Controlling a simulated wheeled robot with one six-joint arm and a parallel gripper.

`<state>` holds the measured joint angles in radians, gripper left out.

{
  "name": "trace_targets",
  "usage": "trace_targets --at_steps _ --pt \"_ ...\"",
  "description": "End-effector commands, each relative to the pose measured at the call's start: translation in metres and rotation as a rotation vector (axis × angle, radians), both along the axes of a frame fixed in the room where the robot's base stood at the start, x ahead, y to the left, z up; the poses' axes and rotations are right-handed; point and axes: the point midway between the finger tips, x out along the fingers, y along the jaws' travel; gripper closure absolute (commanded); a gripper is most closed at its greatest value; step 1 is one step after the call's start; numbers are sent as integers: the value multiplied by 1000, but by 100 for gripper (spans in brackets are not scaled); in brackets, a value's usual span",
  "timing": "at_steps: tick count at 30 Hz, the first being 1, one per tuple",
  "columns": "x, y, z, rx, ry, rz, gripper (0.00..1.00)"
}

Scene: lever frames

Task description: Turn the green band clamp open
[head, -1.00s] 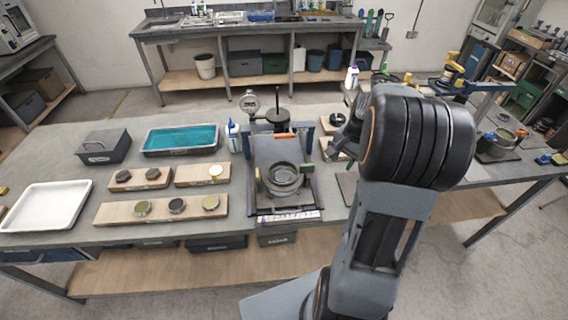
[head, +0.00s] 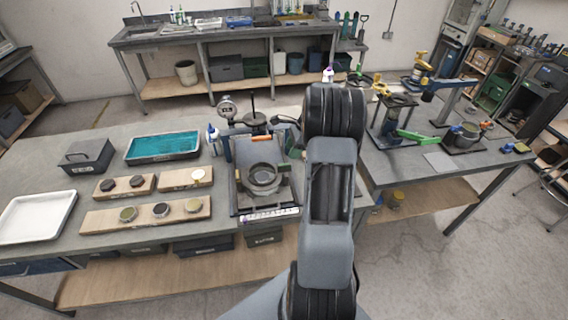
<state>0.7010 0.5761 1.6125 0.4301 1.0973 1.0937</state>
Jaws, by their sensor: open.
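A bright green bar (head: 415,137), which looks like the lever of the green band clamp, sticks out level beside a dark stand (head: 392,122) on the right bench. The clamp's band cannot be made out at this size. My gripper (head: 287,128) shows only in part at the left of my raised arm, above the middle bench. It is well to the left of the green bar and apart from it. It is open; its fingertips are mostly hidden behind my wrist, and I see nothing held.
A round metal pot (head: 466,131) on a dark plate stands right of the green bar. A blue and yellow lever (head: 440,86) rises behind. A fixture with a metal ring (head: 262,178) stands left of my arm. A pale plate (head: 439,162) lies on the right bench, with bare bench around it.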

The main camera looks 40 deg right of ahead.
Motion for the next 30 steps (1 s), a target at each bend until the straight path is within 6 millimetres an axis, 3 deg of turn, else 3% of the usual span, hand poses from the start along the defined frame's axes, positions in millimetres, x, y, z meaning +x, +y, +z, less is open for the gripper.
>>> trace_targets --at_steps 6,12,18,28,30 --pt "6 14 -36 2 2 0 57" --pt "11 23 -61 1 0 0 57" --pt "13 27 -73 -1 0 1 57" --pt "13 27 -75 -2 -2 0 57" --pt "13 27 -75 -2 -2 0 62"
